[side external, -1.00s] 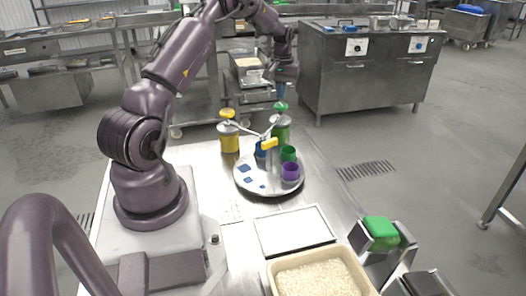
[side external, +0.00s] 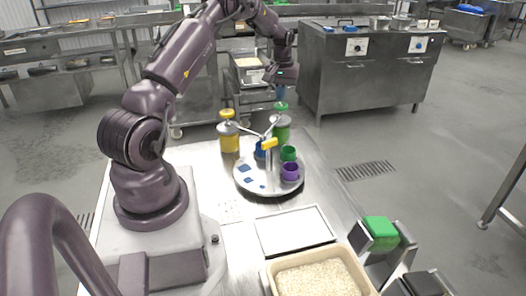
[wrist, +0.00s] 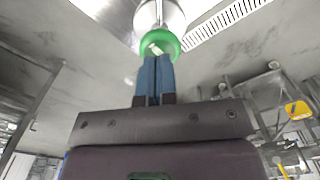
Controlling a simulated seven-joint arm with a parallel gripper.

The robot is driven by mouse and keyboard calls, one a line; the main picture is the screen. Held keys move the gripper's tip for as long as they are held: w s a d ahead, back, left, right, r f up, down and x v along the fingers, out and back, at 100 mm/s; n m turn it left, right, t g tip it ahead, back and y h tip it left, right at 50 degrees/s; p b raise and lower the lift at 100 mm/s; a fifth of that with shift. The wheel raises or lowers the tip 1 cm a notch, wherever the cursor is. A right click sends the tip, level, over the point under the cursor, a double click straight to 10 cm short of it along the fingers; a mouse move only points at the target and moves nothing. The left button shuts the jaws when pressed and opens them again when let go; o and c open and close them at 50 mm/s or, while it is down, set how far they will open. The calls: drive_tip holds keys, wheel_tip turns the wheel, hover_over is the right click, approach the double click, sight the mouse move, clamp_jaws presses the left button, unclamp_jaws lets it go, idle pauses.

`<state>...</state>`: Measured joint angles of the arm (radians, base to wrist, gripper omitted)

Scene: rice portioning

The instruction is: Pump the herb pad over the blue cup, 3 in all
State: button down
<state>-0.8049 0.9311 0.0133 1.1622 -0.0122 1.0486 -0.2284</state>
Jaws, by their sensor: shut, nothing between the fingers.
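The green herb pad (side external: 281,106) tops a grey-collared dispenser with a green body (side external: 281,133) behind the turntable. In the wrist view the pad (wrist: 171,40) is a green disc just beyond the fingertips. My gripper (side external: 281,97) is shut and empty, its blue fingers pointing down directly over the pad. The fingers (wrist: 155,62) overlap the pad's near edge in the wrist view; I cannot tell whether they touch it.
A yellow-topped dispenser (side external: 229,138) stands left of the green one. A green cup (side external: 288,153) and a purple cup (side external: 290,172) are on the turntable. A yellow handle (side external: 269,143) tops its post. A white tray (side external: 294,231) and a rice bin (side external: 275,266) are in front.

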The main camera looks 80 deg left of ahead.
sight(281, 104)
drive_tip(key=shift+f, duration=1.55)
drive_tip(key=shift+r, duration=1.95)
drive_tip(key=shift+f, duration=0.15)
drive_tip(key=shift+f, duration=1.75)
drive_tip(key=shift+r, duration=1.9)
drive_tip(key=shift+f, duration=0.1)
